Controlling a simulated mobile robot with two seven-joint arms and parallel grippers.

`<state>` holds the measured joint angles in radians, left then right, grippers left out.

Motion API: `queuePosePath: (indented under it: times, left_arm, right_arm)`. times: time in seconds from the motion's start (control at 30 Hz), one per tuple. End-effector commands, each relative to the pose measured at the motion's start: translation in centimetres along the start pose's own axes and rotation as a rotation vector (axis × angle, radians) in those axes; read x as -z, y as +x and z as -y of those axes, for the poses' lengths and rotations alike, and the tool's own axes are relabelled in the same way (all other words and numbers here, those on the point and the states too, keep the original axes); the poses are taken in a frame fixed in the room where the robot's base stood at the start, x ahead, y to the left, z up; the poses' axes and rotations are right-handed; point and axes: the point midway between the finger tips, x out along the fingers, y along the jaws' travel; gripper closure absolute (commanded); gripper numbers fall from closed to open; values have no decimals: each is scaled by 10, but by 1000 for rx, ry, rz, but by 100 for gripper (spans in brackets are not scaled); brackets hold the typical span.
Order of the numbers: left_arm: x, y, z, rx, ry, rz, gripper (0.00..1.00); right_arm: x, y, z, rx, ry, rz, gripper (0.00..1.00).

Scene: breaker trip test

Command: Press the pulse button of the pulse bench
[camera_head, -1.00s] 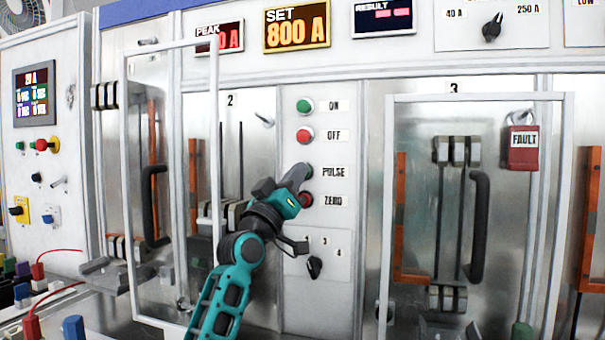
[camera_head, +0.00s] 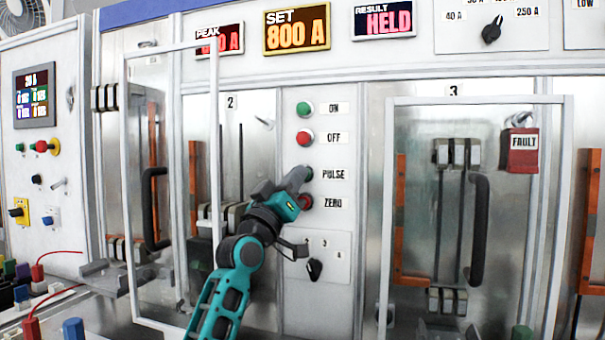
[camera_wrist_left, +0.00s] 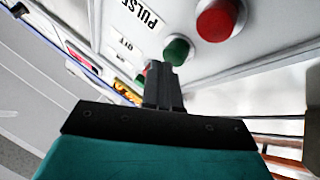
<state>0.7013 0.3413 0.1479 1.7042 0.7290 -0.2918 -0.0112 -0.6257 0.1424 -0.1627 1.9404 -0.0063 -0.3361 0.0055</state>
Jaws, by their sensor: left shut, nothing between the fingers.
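The pulse bench panel has a green pulse button (camera_head: 309,173) beside its PULSE label (camera_head: 333,174). My left gripper (camera_head: 300,175) is shut and empty, with its fingertips at the left of this button and partly over it. In the left wrist view the green pulse button (camera_wrist_left: 178,50) shows just beyond the shut fingertips (camera_wrist_left: 160,72). I cannot tell whether they touch it. The red zero button (camera_head: 305,202) is just below, and it also shows in the left wrist view (camera_wrist_left: 218,18). The result display (camera_head: 385,22) reads HELD. My right gripper is not in view.
The green ON button (camera_head: 304,109) and red OFF button (camera_head: 304,138) sit above. A selector knob (camera_head: 314,269) is below. An open clear door with a pale frame (camera_head: 214,120) stands left of my arm. A red FAULT tag (camera_head: 523,152) hangs at the right.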

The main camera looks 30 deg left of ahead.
Motion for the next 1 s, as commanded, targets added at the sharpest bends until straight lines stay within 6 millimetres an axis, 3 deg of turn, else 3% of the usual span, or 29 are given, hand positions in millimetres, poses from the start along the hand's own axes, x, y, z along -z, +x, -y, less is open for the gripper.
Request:
queuePosePath:
  times: [0.53,1.0]
  left_arm:
    - [6,-10,-6,0,-2,0,100]
    - [24,-44,-24,0,-1,0,100]
  right_arm:
    - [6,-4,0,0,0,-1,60]
    - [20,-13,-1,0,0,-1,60]
